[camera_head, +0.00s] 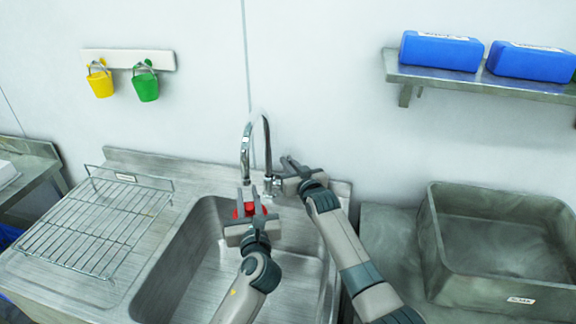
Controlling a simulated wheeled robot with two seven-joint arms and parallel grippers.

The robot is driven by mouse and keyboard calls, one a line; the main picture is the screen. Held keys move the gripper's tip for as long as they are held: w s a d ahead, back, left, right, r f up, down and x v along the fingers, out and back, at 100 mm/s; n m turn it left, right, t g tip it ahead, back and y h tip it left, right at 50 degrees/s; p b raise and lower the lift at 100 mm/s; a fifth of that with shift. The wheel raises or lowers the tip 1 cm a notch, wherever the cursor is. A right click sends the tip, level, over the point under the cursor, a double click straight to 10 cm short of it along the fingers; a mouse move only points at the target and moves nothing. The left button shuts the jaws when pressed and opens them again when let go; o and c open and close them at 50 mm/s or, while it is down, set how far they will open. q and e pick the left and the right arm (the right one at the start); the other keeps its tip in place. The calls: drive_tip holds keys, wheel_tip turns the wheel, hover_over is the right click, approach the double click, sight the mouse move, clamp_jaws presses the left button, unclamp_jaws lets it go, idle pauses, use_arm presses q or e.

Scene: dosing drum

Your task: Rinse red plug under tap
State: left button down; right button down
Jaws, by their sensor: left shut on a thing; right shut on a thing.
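The red plug (250,208) is held in my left gripper (246,206), over the back of the steel sink basin (190,262). The gripper's fingers hide part of the plug. The tap (246,150) has a tall curved spout at the back of the sink, and its outlet is close above and behind the plug. Whether water is running I cannot tell. My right gripper (284,176) is shut at the tap's base, on what looks like the tap's handle, which the fingers mostly hide.
A wire rack (92,226) lies on the drainboard at left. A deep steel tub (500,240) stands at right. Blue boxes (440,51) sit on a shelf (480,82).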

drive_tip(key=c, duration=1.8)
unclamp_jaws()
drive_tip(key=shift+c, duration=0.2)
drive_tip(key=shift+s+d, duration=0.1)
drive_tip(key=shift+s, duration=0.05)
drive_tip(key=v, duration=1.1)
drive_tip(key=shift+s, duration=0.2)
drive_tip(key=shift+d+r, duration=0.1)
drive_tip(key=shift+d, duration=0.05)
